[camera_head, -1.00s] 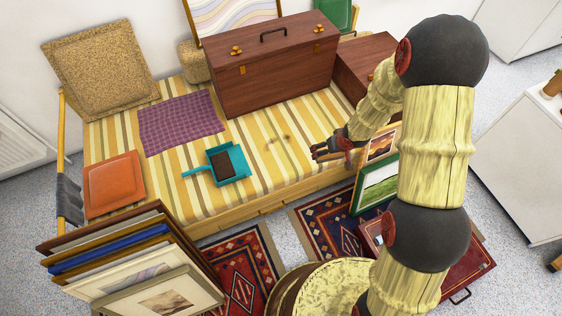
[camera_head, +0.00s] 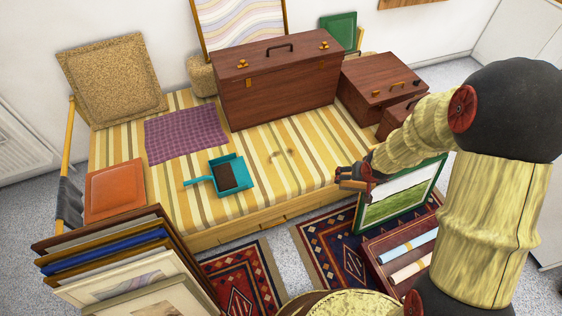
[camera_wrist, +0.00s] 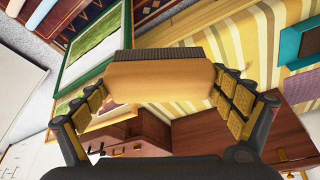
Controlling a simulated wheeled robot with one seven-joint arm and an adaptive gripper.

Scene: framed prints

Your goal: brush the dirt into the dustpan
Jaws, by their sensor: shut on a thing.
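The teal dustpan (camera_head: 238,160) lies on the striped bed cover, its handle pointing left and a dark brown rectangle inside it. Part of it also shows at the right of the wrist view (camera_wrist: 290,46). A small patch of brown dirt (camera_head: 289,152) lies on the cover, right of the dustpan. My gripper (camera_head: 352,180) is near the bed's front edge, right of and nearer than the dirt. In the wrist view it is shut on a brush (camera_wrist: 160,76) with a tan wooden block and dark bristles. I cannot make out the dirt in the wrist view.
A wooden case (camera_head: 275,85) stands behind the dirt, with smaller boxes (camera_head: 380,85) to its right. A purple cloth (camera_head: 185,133) and orange cushion (camera_head: 115,190) lie left. Framed prints (camera_head: 110,250) and a green-framed picture (camera_head: 400,200) stand before the bed.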

